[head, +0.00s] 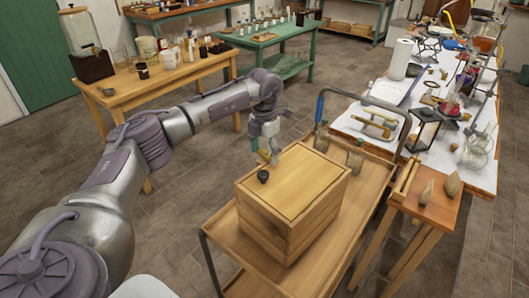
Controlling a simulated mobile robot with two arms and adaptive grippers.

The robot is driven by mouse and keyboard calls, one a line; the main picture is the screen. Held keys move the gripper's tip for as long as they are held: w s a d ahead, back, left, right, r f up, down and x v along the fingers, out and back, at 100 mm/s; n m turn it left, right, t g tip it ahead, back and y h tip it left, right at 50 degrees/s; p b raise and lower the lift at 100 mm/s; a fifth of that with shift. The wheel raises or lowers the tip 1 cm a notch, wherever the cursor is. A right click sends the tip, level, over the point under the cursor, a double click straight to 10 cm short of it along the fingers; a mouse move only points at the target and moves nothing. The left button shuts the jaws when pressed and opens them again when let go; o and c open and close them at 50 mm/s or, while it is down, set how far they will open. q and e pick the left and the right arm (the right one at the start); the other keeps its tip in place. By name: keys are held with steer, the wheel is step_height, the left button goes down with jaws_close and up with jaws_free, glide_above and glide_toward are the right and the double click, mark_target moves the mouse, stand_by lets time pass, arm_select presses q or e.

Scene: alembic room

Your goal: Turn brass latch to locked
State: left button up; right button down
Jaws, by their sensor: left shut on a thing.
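A wooden box (290,205) with a flat lid stands on a wooden cart. My left gripper (268,154) reaches down at the box's far left edge, by the back corner of the lid. It is shut on a small brass-coloured piece (263,156), which looks like the brass latch. The fingers hide much of it, and I cannot tell which way it is turned. My right gripper is out of view.
The cart (235,235) has a raised rim and a grey handle; a blue-handled tool (319,108) stands at its back. A crowded white-topped bench (345,124) and a small wooden table (440,205) stand right. A wooden table (115,98) stands behind my left arm.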

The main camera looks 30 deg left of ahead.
mark_target(264, 155)
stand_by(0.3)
arm_select(q)
steer(key=o, duration=1.2)
steer(key=shift+c, duration=0.2)
step_height(264, 155, up, 12)
